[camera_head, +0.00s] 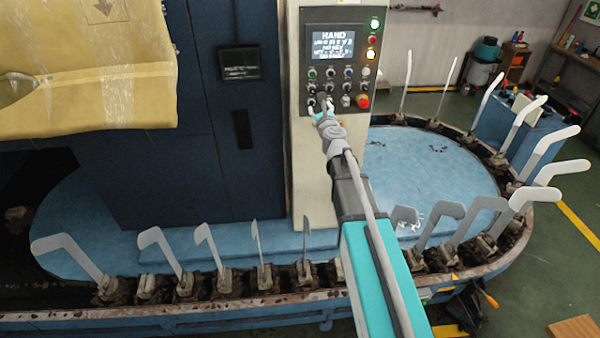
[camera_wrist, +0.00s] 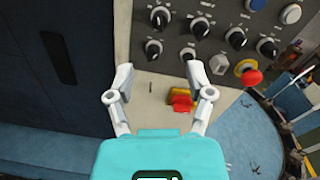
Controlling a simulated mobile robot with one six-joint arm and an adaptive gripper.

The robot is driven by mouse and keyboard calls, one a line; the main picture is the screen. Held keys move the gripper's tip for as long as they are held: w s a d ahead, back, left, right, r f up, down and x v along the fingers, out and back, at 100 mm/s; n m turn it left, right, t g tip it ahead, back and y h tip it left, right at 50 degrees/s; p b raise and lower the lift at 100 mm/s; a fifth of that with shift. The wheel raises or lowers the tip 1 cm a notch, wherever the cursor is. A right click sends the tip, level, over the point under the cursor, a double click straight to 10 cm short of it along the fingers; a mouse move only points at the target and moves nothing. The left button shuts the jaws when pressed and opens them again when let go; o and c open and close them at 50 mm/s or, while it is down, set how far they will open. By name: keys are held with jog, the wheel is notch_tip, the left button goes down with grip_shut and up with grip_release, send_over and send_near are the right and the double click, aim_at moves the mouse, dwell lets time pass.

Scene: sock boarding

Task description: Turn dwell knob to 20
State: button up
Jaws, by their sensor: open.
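The grey control panel (camera_head: 340,55) on the cream column carries rows of black knobs with white pointer marks; their labels are too small to read, so I cannot tell which is the dwell knob. My gripper (camera_head: 321,101) is at the panel's lower left. In the wrist view my gripper (camera_wrist: 158,70) is open and empty, its fingers spread. A lower-left black knob (camera_wrist: 153,48) shows between and beyond the fingertips. Another knob (camera_wrist: 188,55) is at the right fingertip; whether they touch is unclear. An upper-left knob (camera_wrist: 160,15) is above.
A red emergency button (camera_wrist: 248,72) and a white knob (camera_wrist: 220,64) lie right of the fingers. A red-and-yellow switch (camera_wrist: 181,102) is below, between the fingers. A lit display (camera_head: 333,44) tops the panel. White sock forms (camera_head: 255,242) ring the blue turntable (camera_head: 430,160).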

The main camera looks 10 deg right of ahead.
jog(key=s+a+f+n+g+y, duration=0.2)
jog(key=s+a+f+n+g, duration=0.2)
jog(key=s+n, duration=0.4)
jog(key=s+a+f+n+g+y, duration=0.3)
jog(key=s+f+n+g, duration=0.3)
jog(key=n, duration=1)
jog(key=shift+s+a+f, duration=0.8)
jog(key=shift+s+f, duration=0.3)
jog(key=shift+s, duration=0.25)
